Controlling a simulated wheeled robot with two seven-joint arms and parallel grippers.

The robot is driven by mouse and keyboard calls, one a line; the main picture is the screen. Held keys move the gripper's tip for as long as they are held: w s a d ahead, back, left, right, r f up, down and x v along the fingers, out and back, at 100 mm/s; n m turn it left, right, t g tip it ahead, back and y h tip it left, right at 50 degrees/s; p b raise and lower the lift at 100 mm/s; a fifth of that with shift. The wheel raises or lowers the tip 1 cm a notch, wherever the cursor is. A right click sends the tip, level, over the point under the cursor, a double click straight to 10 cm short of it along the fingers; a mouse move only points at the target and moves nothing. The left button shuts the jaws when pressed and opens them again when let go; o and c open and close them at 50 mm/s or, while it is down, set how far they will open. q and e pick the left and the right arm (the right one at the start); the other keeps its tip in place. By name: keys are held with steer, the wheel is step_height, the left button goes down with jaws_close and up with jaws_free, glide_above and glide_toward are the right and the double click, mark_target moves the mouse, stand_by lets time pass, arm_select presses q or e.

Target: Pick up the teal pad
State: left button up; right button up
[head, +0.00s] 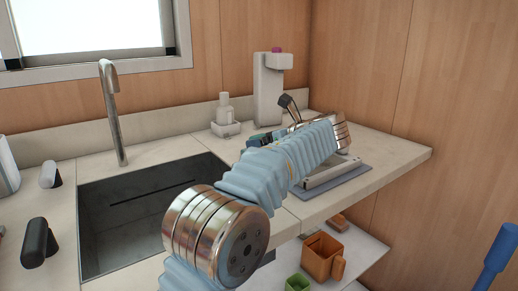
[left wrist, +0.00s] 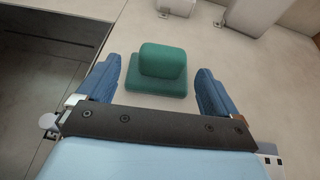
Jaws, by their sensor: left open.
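The teal pad (left wrist: 163,62), a rounded block on a flat square base, lies on the pale counter in the left wrist view. My left gripper (left wrist: 157,76) is open, with one blue finger on each side of the pad. The fingers appear apart from it, with counter showing between. In the head view my left arm crosses the middle and hides most of its gripper. A small dark teal patch (head: 261,139) shows behind the sleeve; I cannot tell whether it is the pad or a finger. My right gripper is not in view.
The sink (head: 130,205) with a tall faucet (head: 112,110) is left of the arm. A white dispenser (head: 268,90) and a small white bottle (head: 224,110) stand at the back. A grey mat (head: 330,187) lies near the counter's front edge. An orange mug (head: 321,256) sits lower down.

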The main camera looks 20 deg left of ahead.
arm_select(q)
steer(key=x, duration=0.4)
steer(key=shift+w+a, duration=0.25)
steer(key=shift+a, duration=0.05)
steer(key=shift+c, duration=0.4)
steer(key=c, duration=1)
